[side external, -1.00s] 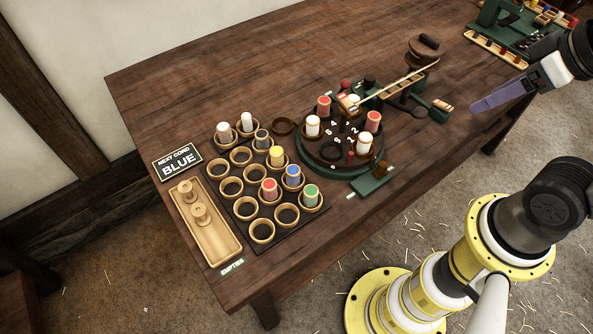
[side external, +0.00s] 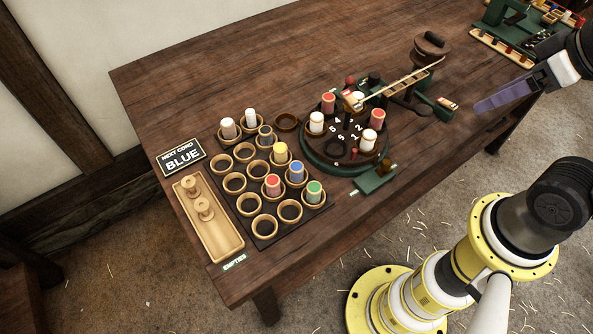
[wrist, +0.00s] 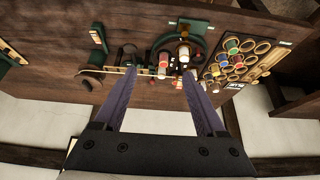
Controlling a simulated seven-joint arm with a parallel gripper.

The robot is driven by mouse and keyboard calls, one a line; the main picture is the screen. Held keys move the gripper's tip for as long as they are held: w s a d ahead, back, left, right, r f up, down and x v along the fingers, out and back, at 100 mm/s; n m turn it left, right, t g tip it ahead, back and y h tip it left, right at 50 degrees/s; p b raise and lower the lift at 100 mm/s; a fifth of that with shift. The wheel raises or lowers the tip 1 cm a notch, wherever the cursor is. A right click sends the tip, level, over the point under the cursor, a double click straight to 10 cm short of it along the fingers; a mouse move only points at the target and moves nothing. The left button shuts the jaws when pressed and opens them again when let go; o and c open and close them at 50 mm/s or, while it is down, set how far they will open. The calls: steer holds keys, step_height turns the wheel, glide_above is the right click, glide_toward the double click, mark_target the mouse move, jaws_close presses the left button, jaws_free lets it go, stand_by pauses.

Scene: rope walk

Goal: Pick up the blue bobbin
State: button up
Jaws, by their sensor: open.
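The blue bobbin (side external: 297,172) stands upright in a ring of the dark rack (side external: 240,213), between a yellow bobbin (side external: 280,150) and a green bobbin (side external: 314,190), with a red bobbin (side external: 273,185) to its left. In the wrist view the blue bobbin (wrist: 233,51) is small, at the upper right. My gripper (side external: 482,105) is over the table's right side, far from the rack. In the wrist view my gripper's purple fingers (wrist: 158,78) are apart with nothing between them.
A round turntable (side external: 312,155) with red and white bobbins stands between my gripper and the rack. Behind it is a wooden crank device (side external: 429,50). A tray (side external: 222,238) with two empty spools and a "BLUE" sign (side external: 183,157) lie left. The table's back left is clear.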

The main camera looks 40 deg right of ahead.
steer(key=w+a+r+n, duration=0.3)
steer(key=w+r+n, duration=0.3)
steer(key=w+n, duration=0.25)
steer(key=n+g, duration=0.6)
steer(key=n, duration=0.5)
glide_above(296, 166)
step_height(296, 166, down, 16)
steer(key=f, duration=0.6)
steer(key=shift+s+f, duration=0.3)
steer(key=shift+f, duration=0.1)
steer(key=shift+w+f, duration=0.15)
steer(key=shift+f, duration=1.45)
steer(key=shift+w+f, duration=0.1)
steer(key=shift+f, duration=1.45)
jaws_close()
